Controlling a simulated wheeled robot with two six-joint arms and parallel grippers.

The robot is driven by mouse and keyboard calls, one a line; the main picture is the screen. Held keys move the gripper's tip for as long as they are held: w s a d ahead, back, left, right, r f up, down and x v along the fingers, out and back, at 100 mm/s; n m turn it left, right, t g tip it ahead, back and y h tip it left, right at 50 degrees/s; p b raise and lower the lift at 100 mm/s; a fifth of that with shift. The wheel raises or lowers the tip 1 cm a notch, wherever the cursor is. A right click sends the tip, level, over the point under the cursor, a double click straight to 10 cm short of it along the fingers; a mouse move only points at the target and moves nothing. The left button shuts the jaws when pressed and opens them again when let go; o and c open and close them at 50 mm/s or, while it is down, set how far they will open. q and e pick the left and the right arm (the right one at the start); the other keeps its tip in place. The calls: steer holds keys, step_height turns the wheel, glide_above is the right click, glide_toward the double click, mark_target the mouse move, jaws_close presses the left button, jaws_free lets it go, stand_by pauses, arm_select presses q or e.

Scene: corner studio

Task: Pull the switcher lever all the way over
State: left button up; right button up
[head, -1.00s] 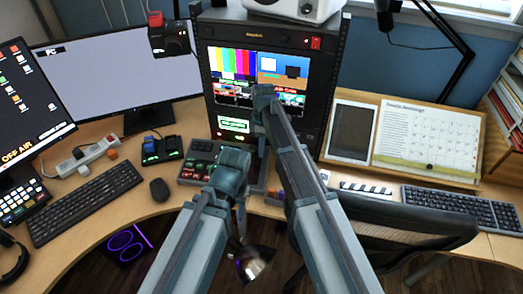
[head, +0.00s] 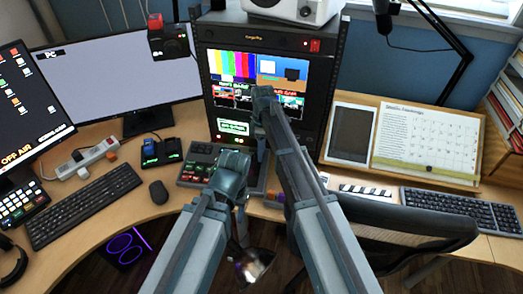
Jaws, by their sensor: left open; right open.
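The switcher (head: 196,171) is a grey panel with red and green lit buttons, lying on the desk below the rack monitor. Its lever is not visible; my grippers and arms cover the right part of the panel. My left gripper (head: 238,200) is the lower one, over the front edge of the switcher, open. My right gripper (head: 262,150) is higher, in front of the rack and above the back right of the switcher, open. I see nothing held in either. Whether either one touches the lever cannot be told.
The rack monitor (head: 258,82) stands directly behind the switcher. A black mouse (head: 159,192), keyboard (head: 86,204) and small battery charger (head: 161,152) are to the left. A clapperboard (head: 365,191) and a chair (head: 405,225) are to the right. Bare desk shows left of the switcher.

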steer(key=shift+r, duration=0.1)
step_height(320, 180, up, 14)
steer(key=w+p, duration=0.1)
steer(key=p, duration=1.2)
steer(key=shift+w+d+f+p, duration=0.2)
steer(key=shift+w+p, duration=0.1)
steer(key=shift+p, duration=0.1)
steer(key=s+d+m+t+h, duration=0.1)
steer(key=s+m, duration=1.1)
steer(key=s, duration=1.5)
steer(key=shift+s+d, duration=0.25)
steer(key=shift+d, duration=0.65)
